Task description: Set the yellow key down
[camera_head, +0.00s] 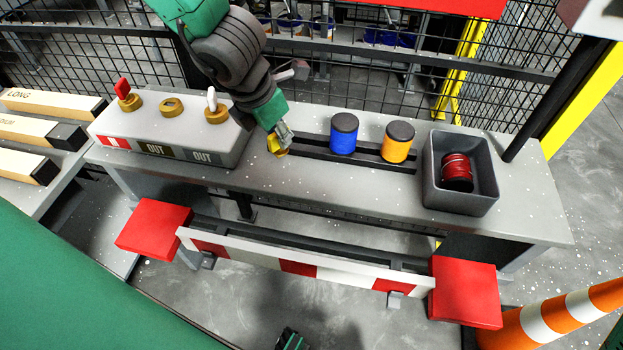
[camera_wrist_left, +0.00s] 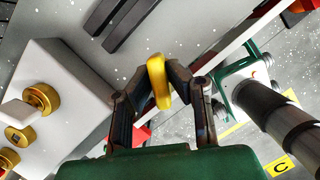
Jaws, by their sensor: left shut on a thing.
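The yellow key (camera_wrist_left: 158,82) is held between the fingertips of my left gripper (camera_wrist_left: 160,90) in the left wrist view. In the head view the key (camera_head: 277,146) is small and partly covered by my left gripper (camera_head: 284,136). It is over the grey bench, just right of the key box (camera_head: 223,143); I cannot tell whether it touches the bench. The box has a red key (camera_head: 122,88) in its left collar, an empty middle collar (camera_head: 172,107) and a white key (camera_head: 212,100) in its right collar. Part of my right gripper (camera_head: 291,340) shows at the bottom edge, jaws unclear.
A blue canister (camera_head: 344,134) and an orange canister (camera_head: 397,142) stand at a dark rail. A grey bin (camera_head: 462,205) holds a red canister (camera_head: 457,172). A red-and-white barrier (camera_head: 300,268) runs before the bench. Mesh fencing stands behind. Bench top before the rail is clear.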

